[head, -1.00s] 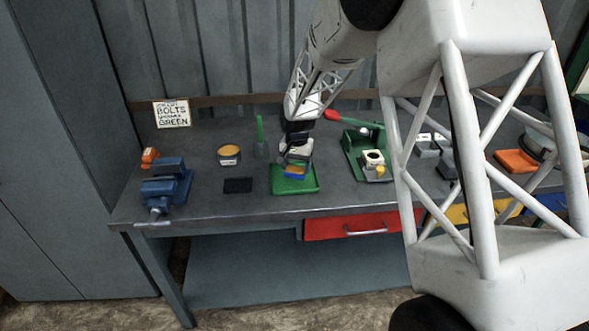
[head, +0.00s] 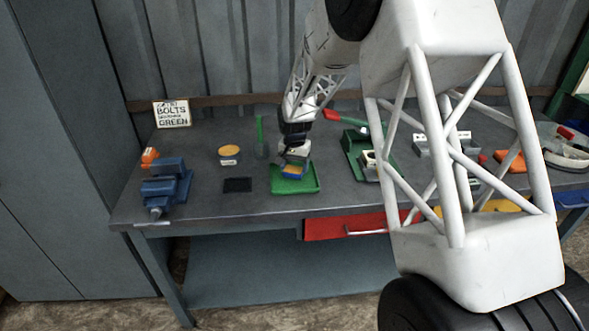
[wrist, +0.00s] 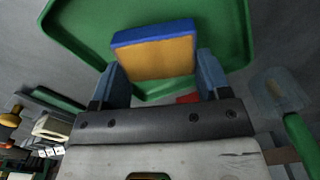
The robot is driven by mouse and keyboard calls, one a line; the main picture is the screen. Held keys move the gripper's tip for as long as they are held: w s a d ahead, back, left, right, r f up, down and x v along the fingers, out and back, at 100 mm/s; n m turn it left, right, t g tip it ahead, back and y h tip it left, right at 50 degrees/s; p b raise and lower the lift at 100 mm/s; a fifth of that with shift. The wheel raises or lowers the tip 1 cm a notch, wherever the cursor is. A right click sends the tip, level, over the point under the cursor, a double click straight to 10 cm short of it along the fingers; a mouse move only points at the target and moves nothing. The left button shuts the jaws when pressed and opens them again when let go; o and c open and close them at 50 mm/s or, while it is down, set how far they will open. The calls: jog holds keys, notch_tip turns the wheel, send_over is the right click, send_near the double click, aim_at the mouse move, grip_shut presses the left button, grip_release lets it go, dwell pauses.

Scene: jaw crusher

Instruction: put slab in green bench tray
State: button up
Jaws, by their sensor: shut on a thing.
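The slab (head: 292,172), blue with an orange-yellow face, is in my gripper (head: 294,163) over the green bench tray (head: 308,190). In the wrist view the slab (wrist: 155,55) sits between the two fingers of my gripper (wrist: 160,82), tilted with its orange face toward the camera. The green tray (wrist: 75,35) spreads out beyond it. I cannot tell whether the slab touches the tray floor.
A blue vise (head: 165,182) and a round yellow-topped block (head: 229,153) stand to the left. A dark flat pad (head: 237,185) lies left of the tray. A green fixture (head: 358,147) stands to the right. A red drawer (head: 340,225) is under the bench.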

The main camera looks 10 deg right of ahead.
aim_at(295, 167)
jog(key=shift+f, duration=0.65)
jog(key=shift+f, duration=0.15)
jog(key=o, duration=1.2)
notch_tip(295, 167, up, 12)
jog(key=shift+r, duration=0.15)
dwell(0.3)
